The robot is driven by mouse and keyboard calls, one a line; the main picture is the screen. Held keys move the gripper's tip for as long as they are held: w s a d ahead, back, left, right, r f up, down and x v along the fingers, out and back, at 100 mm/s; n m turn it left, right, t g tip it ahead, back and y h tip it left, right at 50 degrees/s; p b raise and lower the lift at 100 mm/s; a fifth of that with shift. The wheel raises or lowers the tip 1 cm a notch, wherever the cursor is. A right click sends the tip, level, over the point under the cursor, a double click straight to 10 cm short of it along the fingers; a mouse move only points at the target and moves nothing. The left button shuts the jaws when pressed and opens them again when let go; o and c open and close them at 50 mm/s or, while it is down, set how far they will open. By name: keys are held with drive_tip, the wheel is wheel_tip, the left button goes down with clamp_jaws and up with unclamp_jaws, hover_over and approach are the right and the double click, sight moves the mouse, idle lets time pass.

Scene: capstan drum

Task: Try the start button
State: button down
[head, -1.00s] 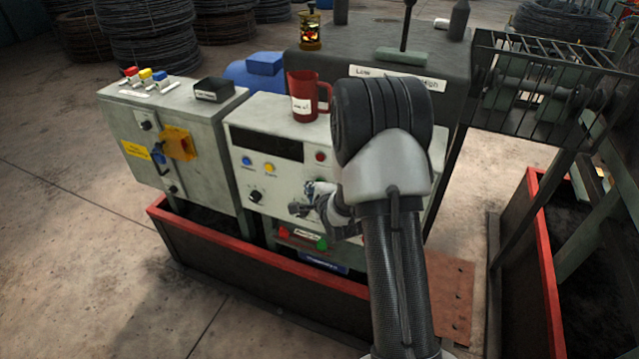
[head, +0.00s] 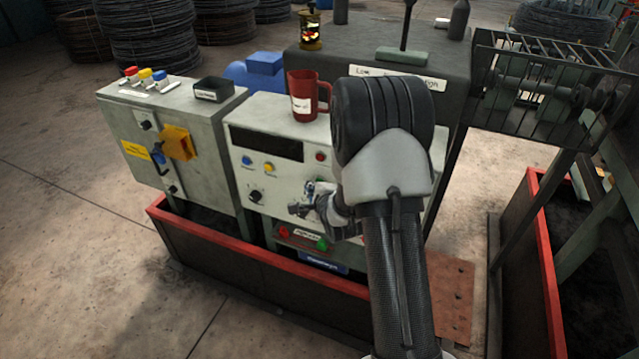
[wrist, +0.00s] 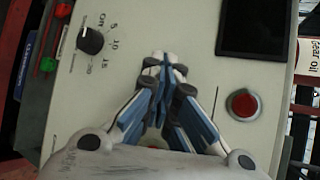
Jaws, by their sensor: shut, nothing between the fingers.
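My gripper (head: 296,209) is in front of the pale control panel (head: 240,172). In the wrist view its fingers (wrist: 165,60) are together at the tips, with nothing between them. The tips point at bare panel between a black dial knob (wrist: 90,40) and a round red button (wrist: 243,104); I cannot tell whether they touch it. A green patch (wrist: 152,138) shows partly between the finger linkages, mostly hidden. On a lower box are a green button (head: 322,245) and a red one (head: 284,232). No start label is readable.
A red mug (head: 303,95) stands on top of the panel. A grey cabinet (head: 125,130) with a yellow switch (head: 177,143) stands to the left. A red-rimmed tray (head: 250,266) surrounds the base. Open floor lies in front and to the left.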

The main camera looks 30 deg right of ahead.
drive_tip(key=shift+s+a, duration=0.3)
drive_tip(key=shift+a, duration=0.05)
drive_tip(key=shift+a, duration=0.1)
drive_tip(key=s+a, duration=0.1)
drive_tip(key=a, duration=0.1)
drive_tip(key=s+a+b, duration=0.1)
drive_tip(key=s, duration=0.1)
drive_tip(key=shift+a, duration=0.4)
idle(0.7)
